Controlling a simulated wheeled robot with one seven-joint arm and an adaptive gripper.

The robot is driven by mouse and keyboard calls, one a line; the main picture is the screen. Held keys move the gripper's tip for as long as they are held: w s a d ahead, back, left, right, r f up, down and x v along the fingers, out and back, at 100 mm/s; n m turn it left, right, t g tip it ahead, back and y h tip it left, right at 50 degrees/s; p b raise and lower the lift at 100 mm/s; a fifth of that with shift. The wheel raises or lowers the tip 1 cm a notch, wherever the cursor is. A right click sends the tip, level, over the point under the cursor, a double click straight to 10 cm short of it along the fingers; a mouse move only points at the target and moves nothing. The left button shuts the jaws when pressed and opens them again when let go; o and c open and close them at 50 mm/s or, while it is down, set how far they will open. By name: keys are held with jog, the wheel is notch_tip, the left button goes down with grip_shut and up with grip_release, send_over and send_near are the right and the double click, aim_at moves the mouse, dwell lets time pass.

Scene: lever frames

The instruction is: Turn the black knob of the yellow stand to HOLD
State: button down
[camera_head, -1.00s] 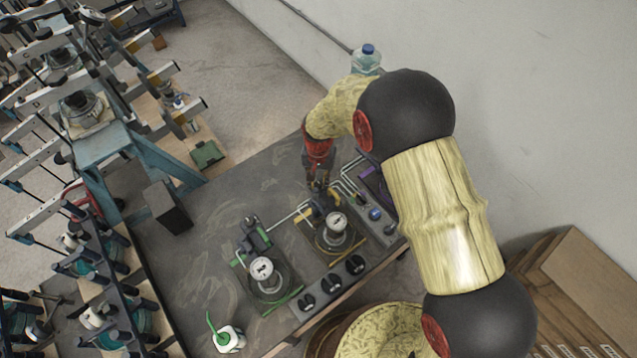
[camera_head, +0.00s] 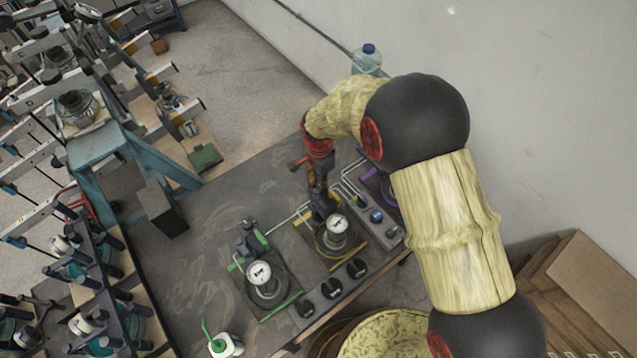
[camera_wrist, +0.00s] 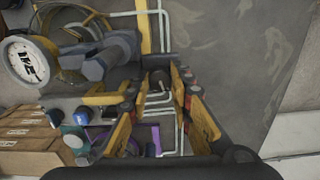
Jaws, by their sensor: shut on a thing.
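The yellow stand (camera_head: 350,256) is on the grey bench in the head view, with a round white gauge (camera_head: 337,224) on it. In the wrist view the gauge (camera_wrist: 26,60) is at the left, beside grey fittings. My gripper (camera_head: 320,192) reaches down behind the gauge. In the wrist view my gripper's (camera_wrist: 160,78) yellow-and-black fingers are shut on a small dark part between them, which appears to be the black knob (camera_wrist: 158,84). The fingers partly hide the knob. I cannot read a HOLD mark or the knob's pointer.
A green-edged stand with its own gauge (camera_head: 261,273) is left of the yellow one. A control strip with several black knobs (camera_head: 331,288) lies along the bench front. A purple stand (camera_head: 372,180) is close on the right. White pipes run between the stands.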

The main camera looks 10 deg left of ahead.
jog(key=shift+m, duration=0.3)
jog(key=c, duration=1.6)
grip_release()
jog(key=shift+c, duration=0.2)
jog(key=shift+o, duration=0.3)
jog(key=shift+r, duration=0.1)
notch_tip(320, 180, up, 12)
